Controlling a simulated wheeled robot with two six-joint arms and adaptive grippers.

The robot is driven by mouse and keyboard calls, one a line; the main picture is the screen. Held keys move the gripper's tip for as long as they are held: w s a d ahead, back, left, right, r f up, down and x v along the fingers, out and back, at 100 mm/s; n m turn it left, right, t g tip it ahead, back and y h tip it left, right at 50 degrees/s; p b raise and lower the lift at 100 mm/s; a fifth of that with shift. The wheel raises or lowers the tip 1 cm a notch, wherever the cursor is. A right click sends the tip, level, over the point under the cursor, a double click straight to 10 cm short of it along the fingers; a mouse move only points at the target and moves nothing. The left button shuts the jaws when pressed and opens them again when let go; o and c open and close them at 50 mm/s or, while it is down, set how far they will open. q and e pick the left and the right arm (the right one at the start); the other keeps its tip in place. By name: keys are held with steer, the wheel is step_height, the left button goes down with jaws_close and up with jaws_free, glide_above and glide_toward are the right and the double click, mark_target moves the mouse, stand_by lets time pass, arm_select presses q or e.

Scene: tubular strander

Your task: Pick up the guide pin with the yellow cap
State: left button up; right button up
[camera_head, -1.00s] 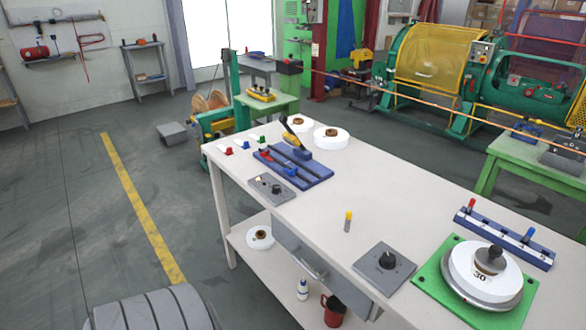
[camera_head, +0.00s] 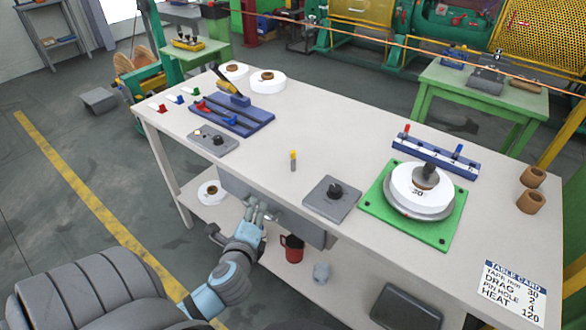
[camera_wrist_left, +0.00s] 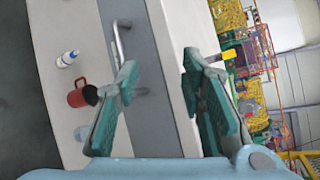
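The guide pin with the yellow cap (camera_head: 293,160) stands upright on the white table (camera_head: 320,125), near its front edge. In the left wrist view its yellow cap (camera_wrist_left: 229,55) shows beyond the right-hand finger, which hides part of the pin's surroundings. My left gripper (camera_head: 259,212) is in front of the table's front side, lower in the picture and left of the pin, apart from it. In the left wrist view the green finger pads of the same gripper (camera_wrist_left: 160,72) are well apart with nothing between them. My right gripper is not in view.
A grey drawer with a handle (camera_wrist_left: 122,45) is close to my left gripper. A grey knob box (camera_head: 331,199) sits right of the pin, and a green plate (camera_head: 377,206) with a white reel lies farther right. A red mug (camera_head: 292,248) is on the lower shelf.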

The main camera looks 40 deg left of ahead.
arm_select(q)
steer(key=w+r+m+t, duration=0.3)
steer(key=m, duration=0.3)
steer(key=m+t+h+b, duration=0.1)
steer(key=m+t+h, duration=0.2)
steer(key=m, duration=0.7)
glide_toward(292, 155)
steer(key=x, duration=1.1)
steer(key=shift+s, duration=0.15)
jaws_close()
